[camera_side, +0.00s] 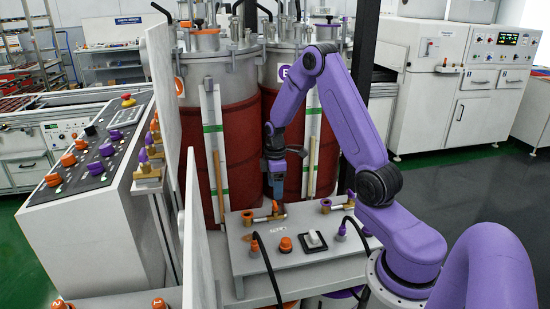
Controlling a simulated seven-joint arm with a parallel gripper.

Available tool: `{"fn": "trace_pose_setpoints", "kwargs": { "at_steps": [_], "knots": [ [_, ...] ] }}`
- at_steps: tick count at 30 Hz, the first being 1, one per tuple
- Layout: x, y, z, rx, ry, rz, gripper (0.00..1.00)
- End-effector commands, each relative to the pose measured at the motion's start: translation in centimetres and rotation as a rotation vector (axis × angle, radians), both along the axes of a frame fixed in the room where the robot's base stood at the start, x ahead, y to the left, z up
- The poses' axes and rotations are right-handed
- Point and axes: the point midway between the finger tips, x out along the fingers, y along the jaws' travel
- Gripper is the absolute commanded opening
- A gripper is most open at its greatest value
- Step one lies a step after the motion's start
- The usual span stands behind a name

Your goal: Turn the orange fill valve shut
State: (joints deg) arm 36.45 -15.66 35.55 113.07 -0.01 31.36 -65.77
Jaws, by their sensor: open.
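A brass valve with orange parts (262,216) lies along the back of the grey metal box, its orange round end at the left and another orange part at the right. My gripper (278,196) points straight down just above the right end of this valve. It is open, with nothing seen between the fingers. The fingers are small and dark here, so I cannot tell whether they touch the orange part. A similar valve with purple parts (327,205) sits to the right on the same box.
The box top also carries an orange knob (286,243), a white rocker switch (314,239) and black cables. Two red-filled tanks (226,150) stand close behind my gripper. A sloped control panel (95,150) and upright white plates stand at the left.

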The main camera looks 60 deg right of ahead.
Motion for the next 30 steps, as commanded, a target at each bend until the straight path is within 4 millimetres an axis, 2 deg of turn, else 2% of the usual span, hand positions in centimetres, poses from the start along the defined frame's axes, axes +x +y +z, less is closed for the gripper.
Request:
{"fn": "trace_pose_setpoints", "kwargs": {
  "at_steps": [1, 9, 15, 21, 30],
  "knots": [
    [0.1, 0.0, 1.2, -0.002, -0.006, 0.0, 0.69],
    [0.1, 0.0, 6.8, -0.002, -0.005, 0.0, 0.69],
    [0.1, 0.0, 9.9, -0.001, -0.004, 0.001, 0.69],
    [0.0, 0.0, 11.2, -0.001, -0.001, 0.001, 0.69],
    [0.0, 0.0, 11.3, 0.0, 0.0, 0.001, 0.69]
  ]
}}
